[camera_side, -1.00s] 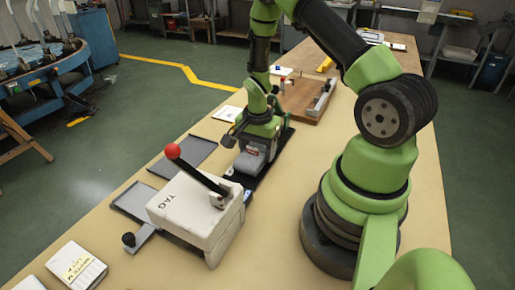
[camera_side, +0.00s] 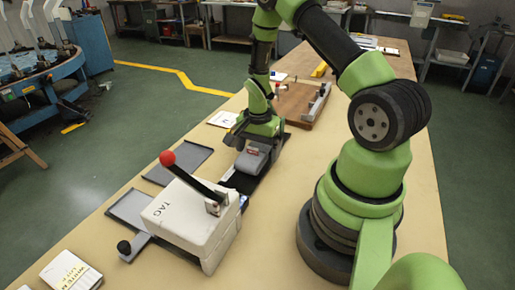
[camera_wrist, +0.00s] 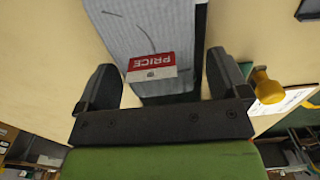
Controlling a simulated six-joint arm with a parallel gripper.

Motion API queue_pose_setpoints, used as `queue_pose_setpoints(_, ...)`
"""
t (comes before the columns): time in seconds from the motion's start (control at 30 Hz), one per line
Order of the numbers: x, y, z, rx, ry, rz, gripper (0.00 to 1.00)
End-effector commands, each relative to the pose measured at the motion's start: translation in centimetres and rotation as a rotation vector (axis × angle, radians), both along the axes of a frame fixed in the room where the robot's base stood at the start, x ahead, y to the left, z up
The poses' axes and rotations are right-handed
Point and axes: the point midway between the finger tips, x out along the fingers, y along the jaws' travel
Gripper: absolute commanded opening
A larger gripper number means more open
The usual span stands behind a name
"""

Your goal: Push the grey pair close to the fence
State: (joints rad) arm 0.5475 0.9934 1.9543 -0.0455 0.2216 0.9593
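The grey pair (camera_side: 251,161) lies flat on a dark strip (camera_side: 262,178) behind the white TAG press (camera_side: 193,224). In the wrist view the ribbed grey pair (camera_wrist: 155,25) runs away between my fingers and carries a red and white PRICE label (camera_wrist: 152,67). My gripper (camera_side: 258,138) is low over the far end of the pair. In the wrist view my gripper (camera_wrist: 165,85) has its fingers apart, one on each side of the pair, with a gap at the left finger. Contact at the right finger is unclear. I cannot clearly make out the fence.
The press has a red-knobbed lever (camera_side: 168,158). Two grey trays (camera_side: 178,166) lie left of the strip, and a white card (camera_side: 223,119) lies beyond them. A wooden board (camera_side: 295,102) with a metal fixture stands farther back.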

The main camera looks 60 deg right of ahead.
Motion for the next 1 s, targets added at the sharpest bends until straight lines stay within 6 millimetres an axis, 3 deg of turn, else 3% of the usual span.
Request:
queue_pose_setpoints(0.23, 0.0, 0.6, 0.0, 0.001, 0.002, 0.002, 0.93)
queue_pose_setpoints(0.4, 0.0, 2.9, 0.0, 0.002, 0.004, 0.007, 0.93)
queue_pose_setpoints(0.9, 0.1, 2.7, 10.1, -0.004, -0.004, 0.0, 0.93)
queue_pose_setpoints(1.0, 0.3, 3.5, 11.9, -0.013, -0.034, 0.062, 0.93)
